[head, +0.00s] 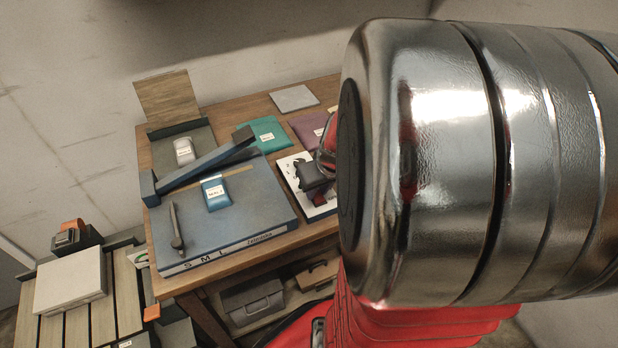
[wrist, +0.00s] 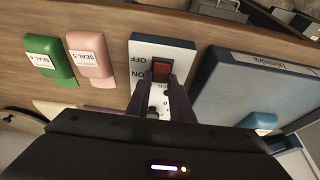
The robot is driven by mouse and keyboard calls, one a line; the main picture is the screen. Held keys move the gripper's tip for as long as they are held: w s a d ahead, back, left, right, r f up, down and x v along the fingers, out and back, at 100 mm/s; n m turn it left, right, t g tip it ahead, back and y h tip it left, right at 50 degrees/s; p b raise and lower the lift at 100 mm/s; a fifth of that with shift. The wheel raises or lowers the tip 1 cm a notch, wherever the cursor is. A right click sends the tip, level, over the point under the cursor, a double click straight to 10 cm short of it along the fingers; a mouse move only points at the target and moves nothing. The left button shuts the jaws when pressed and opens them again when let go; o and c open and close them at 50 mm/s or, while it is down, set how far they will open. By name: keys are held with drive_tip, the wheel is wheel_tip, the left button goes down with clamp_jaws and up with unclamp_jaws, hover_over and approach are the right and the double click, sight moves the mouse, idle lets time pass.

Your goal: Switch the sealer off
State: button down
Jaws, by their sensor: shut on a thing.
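The sealer (head: 225,217) is a large blue-grey box with a long bar above it and S, M, L on its front edge. Its blue side also shows in the wrist view (wrist: 235,90). A switch panel (wrist: 145,45) with a white face lies beside it, marked OFF and ON, upside down in the wrist view. A red switch (wrist: 161,67) stands on the panel. My gripper (wrist: 163,80) is shut on the red switch at its fingertips. In the head view my gripper (head: 313,174) is small and dark over the panel, partly hidden by my arm. I cannot tell the switch's exact setting.
A blue pouch (head: 214,193) lies on the sealer. A green pouch (wrist: 50,60) and a pink pouch (wrist: 91,58) lie beside the panel. A grey pad (head: 294,98) lies at the back of the wooden table. A slatted bench (head: 122,285) stands at the left.

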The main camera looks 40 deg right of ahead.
drive_tip(key=shift+t, duration=0.4)
drive_tip(key=c, duration=1.6)
unclamp_jaws()
drive_tip(key=shift+s, duration=0.1)
drive_tip(key=shift+o, duration=0.2)
drive_tip(key=shift+r, duration=0.1)
drive_tip(key=shift+v, duration=3.65)
drive_tip(key=shift+a, duration=0.1)
